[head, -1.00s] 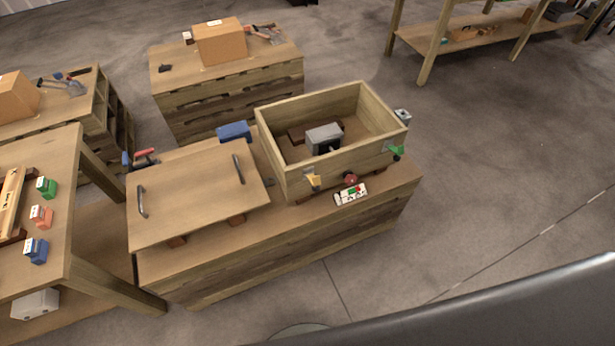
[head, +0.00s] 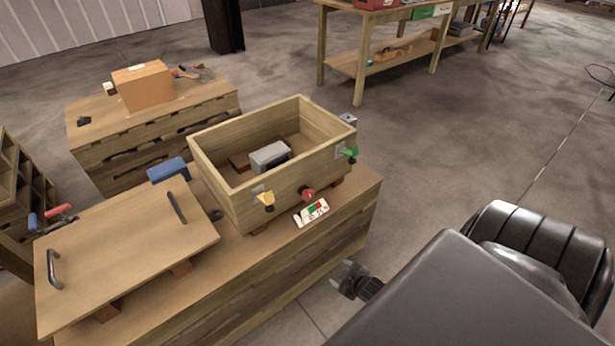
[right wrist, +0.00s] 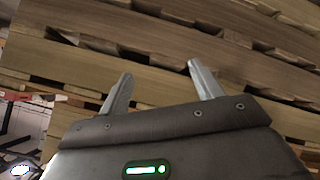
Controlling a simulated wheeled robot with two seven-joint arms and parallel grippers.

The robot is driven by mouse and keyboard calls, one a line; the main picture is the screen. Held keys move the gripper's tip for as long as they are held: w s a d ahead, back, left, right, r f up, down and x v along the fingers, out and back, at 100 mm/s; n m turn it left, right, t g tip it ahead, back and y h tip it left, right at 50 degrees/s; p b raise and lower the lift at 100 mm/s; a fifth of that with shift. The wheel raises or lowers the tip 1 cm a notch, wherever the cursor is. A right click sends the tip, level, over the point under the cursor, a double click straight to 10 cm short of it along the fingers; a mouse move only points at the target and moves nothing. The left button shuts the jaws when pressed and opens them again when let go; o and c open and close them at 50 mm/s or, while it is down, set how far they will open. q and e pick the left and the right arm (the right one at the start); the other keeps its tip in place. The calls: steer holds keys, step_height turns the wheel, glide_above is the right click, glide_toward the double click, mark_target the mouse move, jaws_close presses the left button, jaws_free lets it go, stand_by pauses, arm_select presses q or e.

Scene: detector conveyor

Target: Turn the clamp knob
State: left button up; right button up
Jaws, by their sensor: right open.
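An open wooden box (head: 236,196) stands on the wooden bench. A grey block-shaped device (head: 268,155) sits inside the box. My right gripper (head: 344,280) is low in front of the bench, below and apart from the knobs. In the right wrist view the right gripper (right wrist: 160,72) is open and empty, facing the bench's wooden slats. My left gripper is not in view.
A wooden panel with two dark handles (head: 120,250) lies on the bench left of the box. A small white card with coloured marks (head: 312,213) lies before the red knob. A blue object (head: 168,170) lies behind the panel. Floor (head: 440,160) right of the bench is clear.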

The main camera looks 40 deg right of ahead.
steer(key=w+d+r+n+t+b, duration=0.2)
steer(key=w+d+r+t+b, duration=0.3)
steer(key=w, duration=0.4)
steer(key=n+t+y+b, duration=0.1)
steer(key=n+t+b, duration=0.2)
steer(key=b, duration=0.4)
glide_toward(310, 197)
steer(key=w+b, duration=0.1)
steer(key=w, duration=0.9)
steer(key=shift+d+f, duration=0.1)
steer(key=shift+w, duration=0.45)
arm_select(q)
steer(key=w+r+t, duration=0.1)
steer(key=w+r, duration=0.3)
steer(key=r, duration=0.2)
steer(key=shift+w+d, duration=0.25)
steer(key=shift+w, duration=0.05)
arm_select(e)
steer(key=c, duration=1)
